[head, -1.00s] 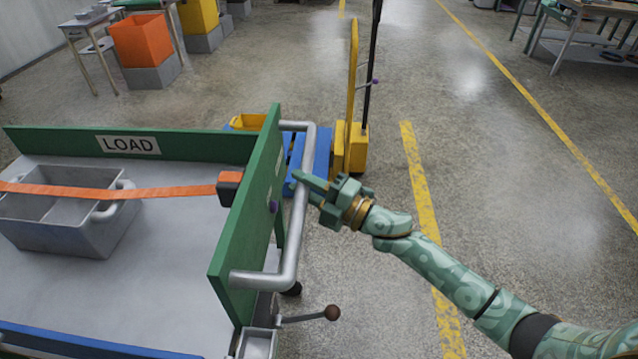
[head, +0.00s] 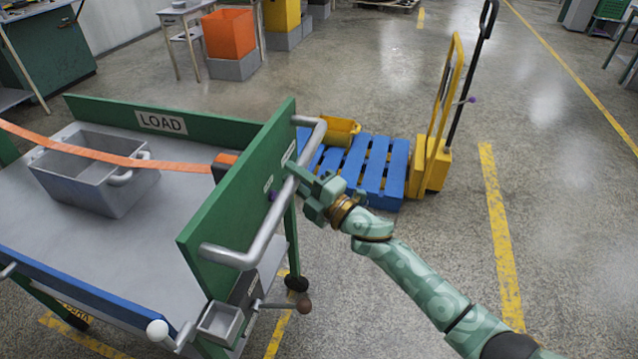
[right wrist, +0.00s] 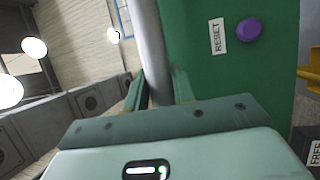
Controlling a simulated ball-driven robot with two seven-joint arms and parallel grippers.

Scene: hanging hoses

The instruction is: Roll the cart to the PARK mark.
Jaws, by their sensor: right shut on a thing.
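The cart has green end panels and a grey deck (head: 190,228), with a LOAD label on its back panel. Its grey tubular handle (head: 270,222) runs along the right green panel. My right gripper (head: 305,183) is shut on the far part of this handle. In the right wrist view the handle (right wrist: 152,50) passes between the fingers. A lever with a brown knob (head: 304,303) sticks out below the handle. My left gripper is out of view.
A grey bin (head: 95,185) sits on the deck under an orange strap (head: 100,153). A blue pallet (head: 370,165) on a yellow pallet truck (head: 432,160) stands just beyond the handle. A yellow line (head: 500,235) and open floor lie to the right.

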